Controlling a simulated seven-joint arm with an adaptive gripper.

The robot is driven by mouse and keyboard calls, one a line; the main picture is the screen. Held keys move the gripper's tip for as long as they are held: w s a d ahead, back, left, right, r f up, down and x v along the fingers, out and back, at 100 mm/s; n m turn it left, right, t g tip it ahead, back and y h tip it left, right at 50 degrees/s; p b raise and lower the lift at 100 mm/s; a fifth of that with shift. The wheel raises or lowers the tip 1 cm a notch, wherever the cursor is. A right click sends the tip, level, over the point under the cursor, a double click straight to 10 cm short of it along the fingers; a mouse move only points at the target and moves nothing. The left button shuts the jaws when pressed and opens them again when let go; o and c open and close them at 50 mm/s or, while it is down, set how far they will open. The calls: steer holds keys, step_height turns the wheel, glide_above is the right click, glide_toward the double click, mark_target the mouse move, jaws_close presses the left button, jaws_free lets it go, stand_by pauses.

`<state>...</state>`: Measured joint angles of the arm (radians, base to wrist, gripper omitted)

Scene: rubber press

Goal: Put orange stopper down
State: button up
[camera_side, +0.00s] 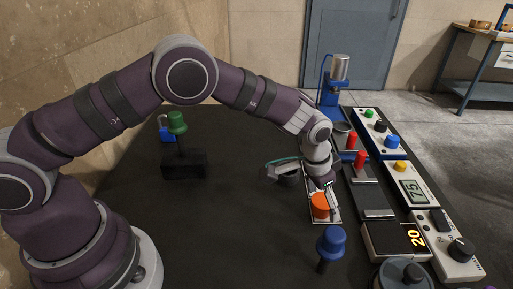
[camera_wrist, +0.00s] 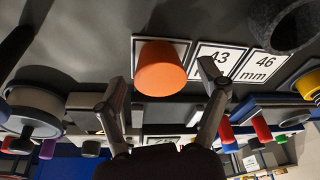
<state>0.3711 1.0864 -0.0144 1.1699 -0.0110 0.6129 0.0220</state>
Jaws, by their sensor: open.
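The orange stopper (camera_side: 320,206) stands on a white-bordered plate at the right of the dark table, under my gripper (camera_side: 321,188). In the wrist view the orange stopper (camera_wrist: 160,68) sits on its white-framed square beside plates marked 43 and 46 mm. My gripper (camera_wrist: 162,73) is open there, with one finger to each side of the stopper. I see gaps between the fingers and the stopper. The side view partly hides the fingers behind the wrist.
A blue stopper (camera_side: 331,240) stands in front, and a green one (camera_side: 177,122) on a dark block at the left. Red-topped pieces (camera_side: 360,160), a scale reading 20 (camera_side: 395,240) and control boxes (camera_side: 411,188) crowd the right. The table's middle is clear.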

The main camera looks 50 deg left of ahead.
steer(key=s+a+r+n, duration=0.1)
steer(key=s+a+r, duration=0.2)
steer(key=r, duration=0.5)
steer(key=s+a+r, duration=0.2)
steer(key=s+r, duration=0.1)
steer(key=r, duration=0.5)
steer(key=s+a+r+n+t, duration=0.1)
steer(key=s+a, duration=0.3)
steer(key=s, duration=0.3)
steer(key=s+a+r+n+t+y, duration=0.1)
steer(key=s+a+r+n, duration=0.1)
steer(key=s+a, duration=0.3)
steer(key=shift+s+a+t, duration=0.2)
steer(key=shift+s+t, duration=0.1)
steer(key=shift+s, duration=0.6)
steer(key=shift+r, duration=0.1)
